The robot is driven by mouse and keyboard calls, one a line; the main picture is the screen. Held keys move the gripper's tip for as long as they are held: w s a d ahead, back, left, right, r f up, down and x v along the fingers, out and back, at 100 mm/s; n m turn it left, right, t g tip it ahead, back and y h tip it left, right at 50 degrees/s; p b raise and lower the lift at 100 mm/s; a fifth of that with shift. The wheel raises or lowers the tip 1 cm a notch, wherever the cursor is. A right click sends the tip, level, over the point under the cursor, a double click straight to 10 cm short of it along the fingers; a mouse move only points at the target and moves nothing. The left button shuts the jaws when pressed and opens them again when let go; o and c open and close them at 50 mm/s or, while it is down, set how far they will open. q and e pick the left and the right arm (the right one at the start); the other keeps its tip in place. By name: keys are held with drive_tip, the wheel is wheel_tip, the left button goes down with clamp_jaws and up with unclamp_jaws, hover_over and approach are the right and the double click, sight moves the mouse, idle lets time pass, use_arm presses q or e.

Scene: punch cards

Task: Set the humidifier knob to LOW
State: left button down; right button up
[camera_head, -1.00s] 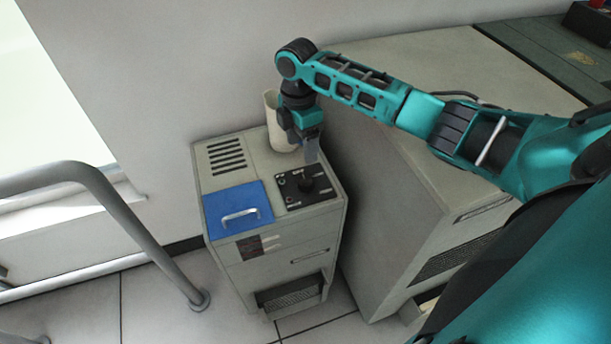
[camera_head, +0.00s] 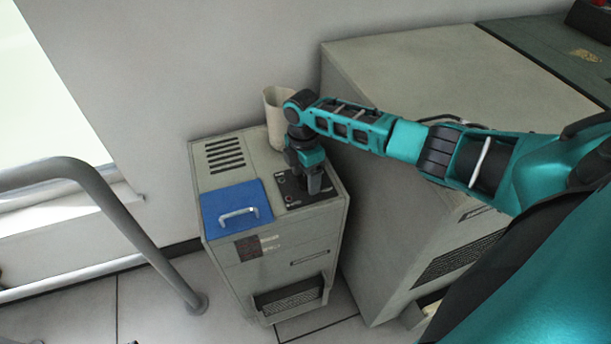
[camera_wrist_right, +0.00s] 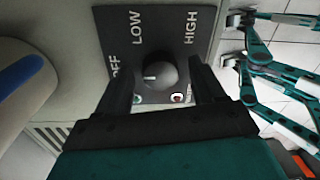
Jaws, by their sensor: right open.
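The humidifier, a grey cabinet (camera_head: 290,240), stands against the wall with a black control panel (camera_head: 284,203) on its top right. In the right wrist view the panel (camera_wrist_right: 116,22) carries OFF, LOW and HIGH labels and a round dark knob (camera_wrist_right: 158,72) with a short white mark. I cannot tell surely which label the mark points to. My right gripper (camera_head: 316,186) is down at the panel and hides the knob in the head view. In the wrist view its open fingers (camera_wrist_right: 161,80) stand on either side of the knob, with gaps visible.
A blue lid (camera_head: 212,206) with a metal handle is left of the panel, and a pale cylindrical container (camera_head: 273,103) stands behind it. A larger beige cabinet (camera_head: 400,75) rises close on the right. A grey rail (camera_head: 115,210) is at the left.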

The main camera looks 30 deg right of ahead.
drive_tip(key=c, duration=1.1)
use_arm(q)
drive_tip(key=shift+r, duration=0.1)
use_arm(e)
drive_tip(key=shift+o, duration=0.2)
